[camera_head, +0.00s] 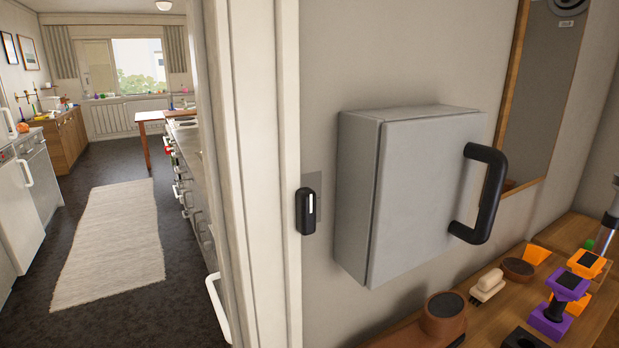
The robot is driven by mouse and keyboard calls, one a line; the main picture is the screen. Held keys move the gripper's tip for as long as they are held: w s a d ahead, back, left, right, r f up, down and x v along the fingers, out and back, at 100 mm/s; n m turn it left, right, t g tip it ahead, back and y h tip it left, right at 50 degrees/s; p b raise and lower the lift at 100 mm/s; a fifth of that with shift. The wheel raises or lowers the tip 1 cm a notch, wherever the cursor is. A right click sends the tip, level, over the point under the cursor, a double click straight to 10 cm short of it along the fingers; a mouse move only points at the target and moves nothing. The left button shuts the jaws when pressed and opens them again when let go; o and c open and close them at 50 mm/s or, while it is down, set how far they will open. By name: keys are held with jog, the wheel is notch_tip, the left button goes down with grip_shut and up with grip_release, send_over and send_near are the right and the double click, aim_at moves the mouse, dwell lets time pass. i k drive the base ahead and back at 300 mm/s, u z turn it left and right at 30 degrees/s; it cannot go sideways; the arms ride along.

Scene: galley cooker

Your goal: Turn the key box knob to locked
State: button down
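The grey key box (430,190) is fixed to the wall in the middle of the head view. Its door looks shut and carries a large black bar handle (487,195) on the right side. A small black knob (307,211) with an upright white line sits on a grey plate (314,186) just left of the box, beside the door frame. I cannot tell for sure that it is the key box knob, and no lock marks can be read. My gripper is not in view.
A wooden counter below the box holds a brown round piece (443,315), a purple and black piece (553,312) and several small objects. A framed grey board (545,90) hangs at the right. A white door frame (262,170) stands at the left, with a kitchen beyond.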

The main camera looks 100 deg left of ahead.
aim_at(306, 199)
jog(key=k, duration=0.2)
jog(key=u, duration=2.45)
jog(key=i, duration=0.5)
jog(key=k, duration=0.5)
jog(key=z, duration=0.8)
jog(key=i, duration=0.45)
jog(key=u, duration=1.3)
jog(key=k, duration=0.5)
jog(key=u, duration=0.25)
